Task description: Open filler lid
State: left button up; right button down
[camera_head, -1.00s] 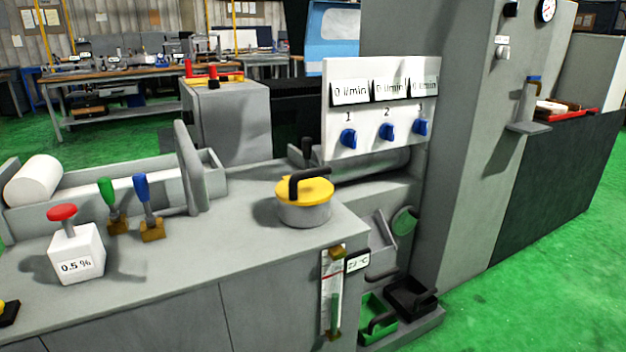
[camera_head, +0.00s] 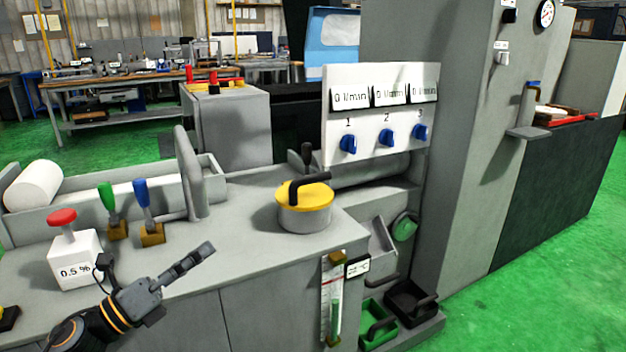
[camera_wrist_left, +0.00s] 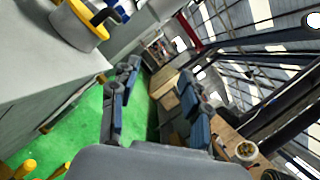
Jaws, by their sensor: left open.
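The filler lid (camera_head: 305,194) is yellow with a dark bent handle. It sits closed on a grey round filler neck (camera_head: 304,217) on the machine's grey top. My left gripper (camera_head: 205,254) is in front of the machine top's front edge, left of and nearer than the filler, apart from it. In the left wrist view the lid (camera_wrist_left: 90,24) shows at the upper left, outside the fingers. There my left gripper (camera_wrist_left: 150,95) has its fingers spread apart with nothing between them. My right gripper is not in view.
A white block with a red knob (camera_head: 62,217) and the green (camera_head: 107,196) and blue (camera_head: 141,193) levers stand left of the filler. A panel with blue dials (camera_head: 380,115) rises behind it. A level gauge (camera_head: 332,300) hangs on the front below. The top around the filler is mostly clear.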

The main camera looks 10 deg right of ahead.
aim_at(306, 193)
jog(key=i+l, duration=0.7)
jog(key=i, duration=0.2)
